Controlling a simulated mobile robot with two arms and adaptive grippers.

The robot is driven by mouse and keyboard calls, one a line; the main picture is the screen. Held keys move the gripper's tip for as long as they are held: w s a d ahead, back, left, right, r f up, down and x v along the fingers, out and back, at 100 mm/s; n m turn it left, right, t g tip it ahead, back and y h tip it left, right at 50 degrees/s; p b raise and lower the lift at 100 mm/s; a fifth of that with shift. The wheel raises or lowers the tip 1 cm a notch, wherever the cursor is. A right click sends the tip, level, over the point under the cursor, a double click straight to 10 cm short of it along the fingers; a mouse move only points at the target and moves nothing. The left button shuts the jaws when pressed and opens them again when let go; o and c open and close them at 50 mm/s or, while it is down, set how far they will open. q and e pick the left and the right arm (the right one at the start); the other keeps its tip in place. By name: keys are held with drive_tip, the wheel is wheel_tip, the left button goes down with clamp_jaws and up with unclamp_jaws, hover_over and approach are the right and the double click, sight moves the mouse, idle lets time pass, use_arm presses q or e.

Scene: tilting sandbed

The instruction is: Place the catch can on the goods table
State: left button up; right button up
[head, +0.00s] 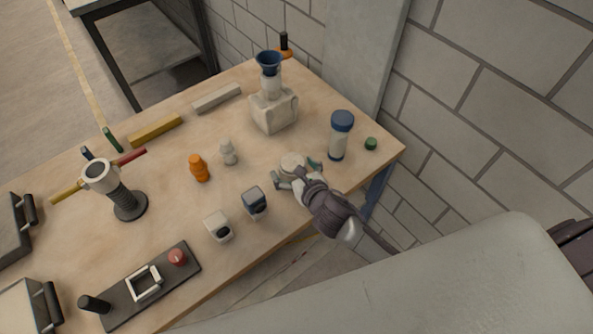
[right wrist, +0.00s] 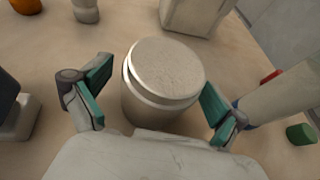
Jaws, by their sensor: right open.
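The catch can seems to be the pale, lidded round can (right wrist: 165,75) in the right wrist view; it also shows in the head view (head: 292,162). It stands upright on the wooden goods table (head: 290,215), near its right end. My right gripper (right wrist: 155,103) is open, with one teal-padded finger on each side of the can. A gap shows at the left finger; whether the right finger touches the can is unclear. In the head view my right gripper (head: 296,178) comes in from the lower right. My left gripper is not in view.
A blue-capped clear cylinder (head: 340,138) and a green cap (head: 371,143) stand right of the can. A pale block-like bottle with a blue funnel (head: 270,64) stands behind. An orange figure-like piece (head: 198,168) and small box-like devices (head: 254,202) are to the left.

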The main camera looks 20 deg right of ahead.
drive_tip(key=shift+s+r, duration=0.15)
drive_tip(key=shift+s, duration=0.2)
drive_tip(key=v, duration=1.1)
drive_tip(key=shift+s+b, duration=0.15)
drive_tip(key=shift+b, duration=0.2)
